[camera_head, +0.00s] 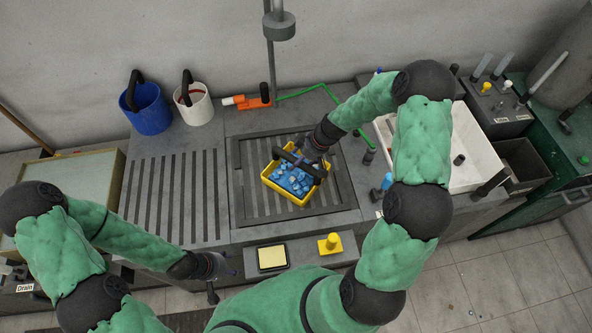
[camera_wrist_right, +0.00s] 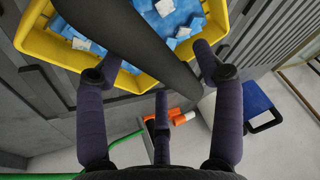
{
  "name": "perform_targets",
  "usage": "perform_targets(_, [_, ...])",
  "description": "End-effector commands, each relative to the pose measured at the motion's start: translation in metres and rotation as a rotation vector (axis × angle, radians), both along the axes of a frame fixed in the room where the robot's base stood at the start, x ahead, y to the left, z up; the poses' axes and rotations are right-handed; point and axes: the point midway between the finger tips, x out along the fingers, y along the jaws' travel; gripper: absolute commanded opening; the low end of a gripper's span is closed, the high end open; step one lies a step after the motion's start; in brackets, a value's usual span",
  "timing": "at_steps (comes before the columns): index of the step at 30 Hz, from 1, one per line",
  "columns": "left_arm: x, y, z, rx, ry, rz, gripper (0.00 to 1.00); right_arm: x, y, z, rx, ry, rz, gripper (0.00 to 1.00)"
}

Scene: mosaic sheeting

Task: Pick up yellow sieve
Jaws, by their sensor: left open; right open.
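The yellow sieve (camera_head: 282,189) sits on the slatted grate in the middle of the bench. It holds several blue and white tile pieces, and a black handle arches over it. In the right wrist view the sieve's yellow wall (camera_wrist_right: 58,52) and the dark handle (camera_wrist_right: 130,38) show close up. My right gripper (camera_head: 307,160) is at the sieve, over its far right side. In the right wrist view its fingers (camera_wrist_right: 150,66) are open, one on each side of the handle. My left gripper (camera_head: 222,268) is open and empty near the bench's front edge, away from the sieve.
A blue bucket (camera_head: 150,112) and a white bucket (camera_head: 196,108) stand at the back left. An orange hose nozzle (camera_head: 257,102) lies behind the grate, with a green hose. A white sink (camera_head: 478,160) is right.

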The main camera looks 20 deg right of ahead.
Motion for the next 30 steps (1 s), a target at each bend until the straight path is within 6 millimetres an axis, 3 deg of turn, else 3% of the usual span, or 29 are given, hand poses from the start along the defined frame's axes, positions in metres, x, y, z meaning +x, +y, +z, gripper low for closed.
perform_targets(3, [0.0001,0.0000,-0.0002,0.000,0.000,0.000,0.56,0.0025,0.0040,-0.0101,-0.001,0.000,0.002,0.68])
perform_targets(11, [0.0001,0.0000,-0.0001,0.000,0.000,0.000,0.56,0.0035,0.0048,-0.0122,-0.001,-0.001,0.001,0.68])
perform_targets(12, [0.0001,0.0000,-0.0001,0.000,0.000,0.000,0.56,0.0035,0.0049,-0.0122,-0.001,-0.001,0.001,0.65])
perform_targets(14, [0.0000,-0.0001,-0.0002,0.000,0.000,0.000,0.56,0.0035,0.0049,-0.0122,-0.001,-0.001,0.001,0.48])
perform_targets(19, [0.0001,0.0000,-0.0002,0.000,0.000,0.000,0.56,0.0034,0.0048,-0.0122,-0.001,-0.001,0.001,0.00])
perform_targets(30, [0.0001,0.0000,-0.0002,0.000,0.000,0.000,0.56,0.0038,0.0046,-0.0100,-0.002,-0.002,0.001,0.00])
